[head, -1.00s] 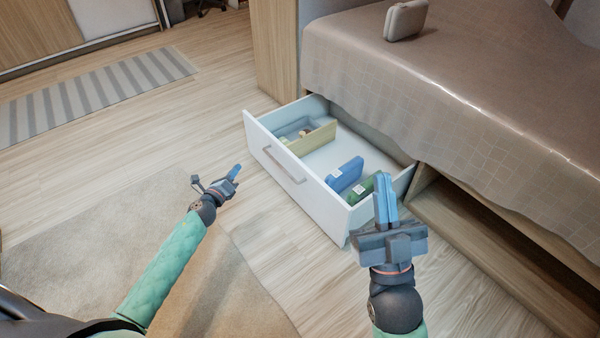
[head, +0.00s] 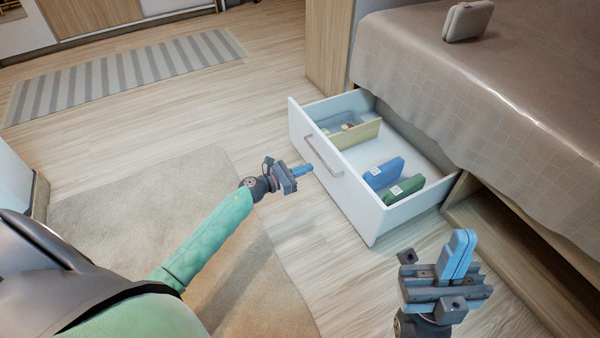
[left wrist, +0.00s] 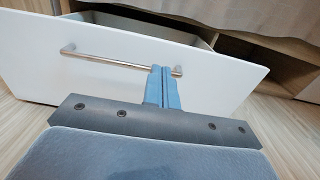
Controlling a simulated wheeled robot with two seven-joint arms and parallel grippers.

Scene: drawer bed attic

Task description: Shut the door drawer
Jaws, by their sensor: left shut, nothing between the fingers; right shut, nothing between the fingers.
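The white drawer (head: 335,178) under the bed stands pulled out, with its bar handle (head: 323,157) on the front panel. My left gripper (head: 308,169) is shut and empty, its blue fingertips close to the drawer front near the handle. In the left wrist view the fingers (left wrist: 162,86) overlap the handle (left wrist: 110,60) toward its right end; I cannot tell whether they touch the front (left wrist: 205,85). My right gripper (head: 460,252) is shut and empty, in front of the bed base and to the right of the drawer.
Inside the drawer are a blue box (head: 383,173), a green box (head: 404,189) and a divider (head: 356,134) with small items behind it. The bed (head: 480,80) carries a grey case (head: 467,21). A beige rug (head: 130,190) and open floor lie left of the drawer.

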